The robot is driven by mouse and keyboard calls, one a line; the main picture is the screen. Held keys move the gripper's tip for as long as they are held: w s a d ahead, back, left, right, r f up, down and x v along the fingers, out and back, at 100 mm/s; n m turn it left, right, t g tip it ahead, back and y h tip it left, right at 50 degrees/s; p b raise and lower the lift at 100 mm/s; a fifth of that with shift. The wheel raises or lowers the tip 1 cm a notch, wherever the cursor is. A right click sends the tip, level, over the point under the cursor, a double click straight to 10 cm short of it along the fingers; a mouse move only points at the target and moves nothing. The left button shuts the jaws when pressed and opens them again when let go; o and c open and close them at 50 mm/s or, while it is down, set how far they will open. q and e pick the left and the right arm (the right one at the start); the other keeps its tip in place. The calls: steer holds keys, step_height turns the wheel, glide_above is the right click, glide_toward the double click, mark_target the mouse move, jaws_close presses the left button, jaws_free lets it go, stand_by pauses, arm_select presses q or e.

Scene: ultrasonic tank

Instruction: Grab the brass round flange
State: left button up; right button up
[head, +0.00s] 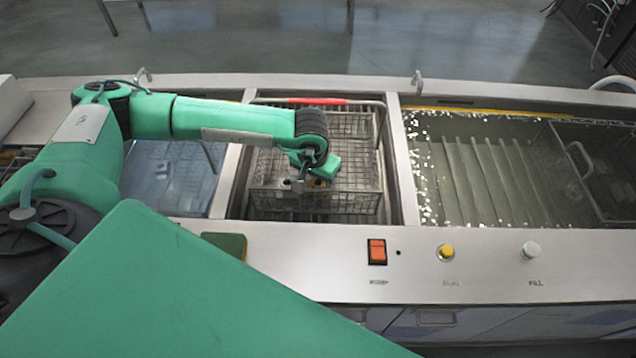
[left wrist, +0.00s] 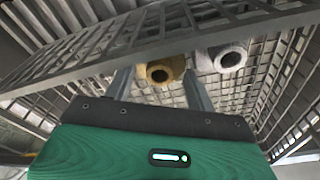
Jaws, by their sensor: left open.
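The brass round flange (left wrist: 165,70) shows in the left wrist view as a short brass-coloured round piece with a dark hole facing me. It lies in a wire mesh basket (head: 350,203). In the head view a small yellowish bit of it (head: 317,183) shows beside my fingers. My left gripper (head: 303,183) reaches down into the basket. In the left wrist view its two fingers (left wrist: 160,88) are apart, with the flange lying beyond and between their tips. I cannot tell whether either finger touches it. My right gripper is in neither view.
A grey round part (left wrist: 229,57) lies close to the right of the flange in the left wrist view. The mesh basket walls stand close around the gripper. A water-filled tank (head: 480,180) is to the right, and a front panel with a red switch (head: 377,251) is nearer me.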

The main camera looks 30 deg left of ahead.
arm_select(q)
steer(key=shift+f, duration=0.25)
steer(key=shift+r, duration=0.1)
jaws_close()
